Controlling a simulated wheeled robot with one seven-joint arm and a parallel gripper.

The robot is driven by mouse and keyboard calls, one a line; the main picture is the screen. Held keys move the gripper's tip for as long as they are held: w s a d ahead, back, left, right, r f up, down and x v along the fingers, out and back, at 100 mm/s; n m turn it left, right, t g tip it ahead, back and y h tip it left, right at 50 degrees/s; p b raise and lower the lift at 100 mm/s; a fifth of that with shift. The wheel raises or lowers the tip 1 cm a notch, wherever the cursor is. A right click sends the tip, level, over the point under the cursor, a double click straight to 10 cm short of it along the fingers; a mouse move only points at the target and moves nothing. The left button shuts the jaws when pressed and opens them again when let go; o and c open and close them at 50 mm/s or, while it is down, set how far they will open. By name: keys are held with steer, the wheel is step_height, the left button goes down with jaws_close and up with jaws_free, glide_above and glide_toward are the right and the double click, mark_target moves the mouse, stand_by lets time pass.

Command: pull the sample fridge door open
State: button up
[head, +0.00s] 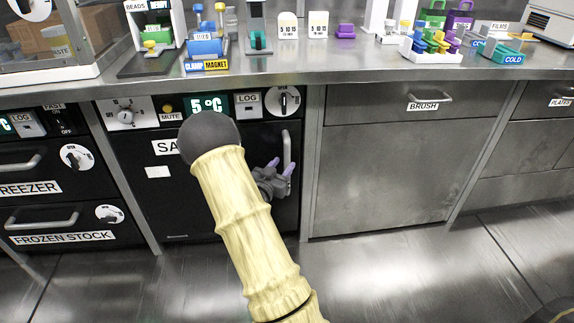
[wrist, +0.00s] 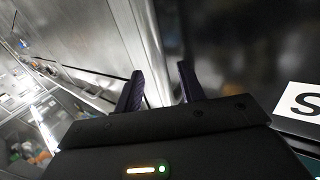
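The sample fridge (head: 222,215) is a black door under the counter, below a panel with a green 5 °C display (head: 208,105). Its white label (head: 165,147) is partly hidden by my arm; a label's edge with an "S" also shows in the wrist view (wrist: 305,100). The door looks shut. Its upright metal handle (head: 287,146) is near the right edge. My gripper (head: 281,167) is at the handle's lower part, fingers apart. In the wrist view the fingers (wrist: 160,88) are spread, with a pale upright strip beyond them. I cannot tell whether they touch the handle.
Freezer drawers (head: 40,187) stand left of the fridge. A steel post (head: 312,165) and the brush cabinet (head: 385,180) are close on the right. The counter (head: 300,68) above holds several small items. The floor (head: 400,270) in front looks clear.

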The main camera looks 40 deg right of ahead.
mark_target(285, 162)
steer(key=shift+b+x, duration=0.5)
steer(key=shift+x, duration=1.35)
steer(key=shift+c, duration=0.2)
jaws_close()
steer(key=shift+a, duration=0.1)
